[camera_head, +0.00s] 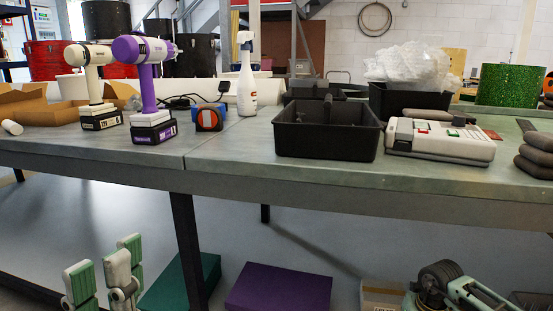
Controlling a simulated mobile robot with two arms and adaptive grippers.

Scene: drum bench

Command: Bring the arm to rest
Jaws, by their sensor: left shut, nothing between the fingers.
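My left gripper (117,268) is at the lower left of the head view, in front of and below the bench edge. It shows as white and green parts and is cut off by the bottom of the picture. It is shut and holds nothing, and it is clear of the things on the bench. My right gripper does not show.
The bench top (225,160) carries a white drill (92,85), a purple drill (150,90), a tape measure (208,118), a spray bottle (246,80), a black bin (325,130) and a white device (440,138). Below are a purple box (280,288) and a power tool (445,280).

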